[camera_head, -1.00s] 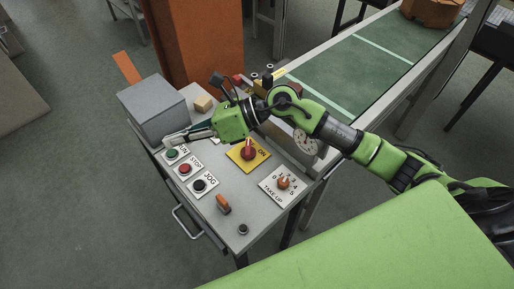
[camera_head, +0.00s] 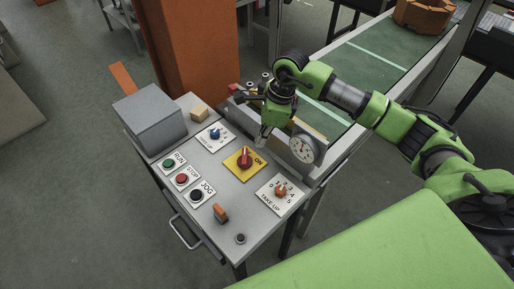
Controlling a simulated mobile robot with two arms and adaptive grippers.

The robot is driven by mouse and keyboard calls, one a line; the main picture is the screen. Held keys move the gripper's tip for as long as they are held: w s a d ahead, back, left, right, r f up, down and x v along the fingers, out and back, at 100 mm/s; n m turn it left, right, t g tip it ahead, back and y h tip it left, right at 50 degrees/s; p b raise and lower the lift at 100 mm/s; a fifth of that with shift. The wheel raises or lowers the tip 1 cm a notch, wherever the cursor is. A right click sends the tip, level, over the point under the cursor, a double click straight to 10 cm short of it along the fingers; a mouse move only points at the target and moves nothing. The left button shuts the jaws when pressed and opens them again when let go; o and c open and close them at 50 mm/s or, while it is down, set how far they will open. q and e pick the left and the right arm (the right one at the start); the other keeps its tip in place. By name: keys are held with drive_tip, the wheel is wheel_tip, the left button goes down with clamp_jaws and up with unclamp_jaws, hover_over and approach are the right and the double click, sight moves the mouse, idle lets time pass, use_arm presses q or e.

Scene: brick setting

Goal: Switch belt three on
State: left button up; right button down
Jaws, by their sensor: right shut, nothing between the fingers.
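The control panel (camera_head: 178,222) is a grey desk top. On it are a green RUN button (camera_head: 169,163), a red STOP button (camera_head: 182,178) and a black JOG button (camera_head: 196,195). A red rotary switch (camera_head: 244,159) sits on a yellow plate; the word ON shows at its right. A blue knob (camera_head: 215,133) sits on a white plate behind it, and an orange TAKE UP knob (camera_head: 281,190) in front to the right. My right gripper (camera_head: 262,143) points down between the yellow plate and the gauge, shut and empty. My left gripper is out of view.
A grey box (camera_head: 148,118) and a small wooden block (camera_head: 200,114) stand at the panel's back left. A round gauge (camera_head: 303,149) stands close right of the gripper. The green belt (camera_head: 375,68) runs behind, carrying an orange-brown object (camera_head: 425,14). An orange column (camera_head: 195,60) rises behind.

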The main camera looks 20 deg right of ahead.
drive_tip(key=p, duration=0.2)
hover_over(251, 165)
drive_tip(key=f, duration=0.8)
drive_tip(key=shift+s+d, duration=0.4)
drive_tip(key=shift+w+a+f, duration=0.1)
drive_tip(key=shift+f, duration=0.35)
